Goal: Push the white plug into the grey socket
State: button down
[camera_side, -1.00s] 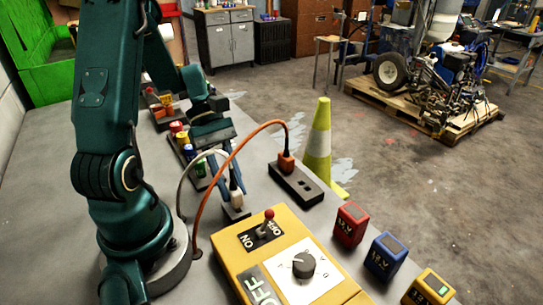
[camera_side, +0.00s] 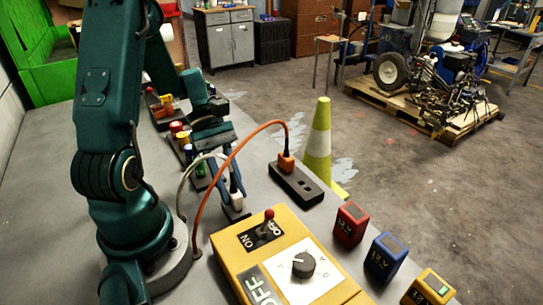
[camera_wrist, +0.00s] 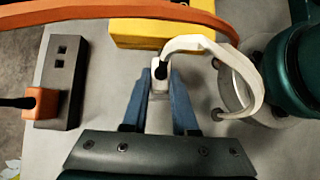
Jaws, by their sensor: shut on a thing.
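My gripper (camera_side: 231,194) is shut on the plug, with a blue finger on each side. In the wrist view the plug (camera_wrist: 160,84) sits between the fingertips (camera_wrist: 160,80), and its white cable loops off to the right.
An orange plug (camera_side: 286,160) stands in a dark two-hole block (camera_side: 297,184); its orange cable arches near my gripper. The yellow panel (camera_side: 228,260) has a lever and a knob. A traffic cone (camera_side: 318,150) and several coloured boxes (camera_side: 350,224) line the right edge.

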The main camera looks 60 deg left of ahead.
jog(key=shift+f, duration=0.35)
jog(key=shift+c, duration=1.4)
grip_release()
jog(key=v, duration=0.7)
jog(key=shift+d, duration=0.1)
